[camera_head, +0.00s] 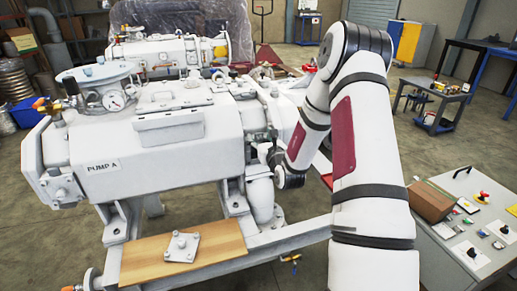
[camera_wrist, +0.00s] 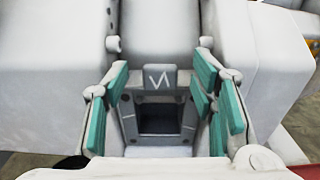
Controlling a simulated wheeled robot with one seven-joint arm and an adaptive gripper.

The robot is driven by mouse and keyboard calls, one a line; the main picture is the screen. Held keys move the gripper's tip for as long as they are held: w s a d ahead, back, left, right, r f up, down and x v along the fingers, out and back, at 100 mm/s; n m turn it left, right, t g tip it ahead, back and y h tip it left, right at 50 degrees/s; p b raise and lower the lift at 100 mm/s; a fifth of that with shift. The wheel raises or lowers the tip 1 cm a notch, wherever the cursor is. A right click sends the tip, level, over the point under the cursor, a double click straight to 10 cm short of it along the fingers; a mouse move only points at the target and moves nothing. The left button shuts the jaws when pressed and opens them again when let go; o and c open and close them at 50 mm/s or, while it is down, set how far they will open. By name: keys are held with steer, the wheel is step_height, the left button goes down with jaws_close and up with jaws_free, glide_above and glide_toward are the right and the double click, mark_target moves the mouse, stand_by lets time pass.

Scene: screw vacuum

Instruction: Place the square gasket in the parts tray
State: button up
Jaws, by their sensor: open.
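In the wrist view my gripper (camera_wrist: 162,92) is open, with teal pads on both sides of a square grey frame (camera_wrist: 130,118) around a dark opening on the white machine. I cannot tell whether this frame is the square gasket or part of the port. Nothing is held between the pads. In the head view my arm reaches to the right side of the machine marked PUMP A (camera_head: 170,135), and the fingers are mostly hidden. No parts tray can be clearly identified; a flat wooden board (camera_head: 140,262) at the pump's front carries a square metal plate with bolts (camera_head: 184,247).
A second machine (camera_head: 165,55) stands at the back. The pump's frame rail (camera_head: 290,238) runs below my arm. Open floor lies between pump and cart.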

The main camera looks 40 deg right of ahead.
steer(key=c, duration=1.2)
steer(key=shift+o, duration=0.2)
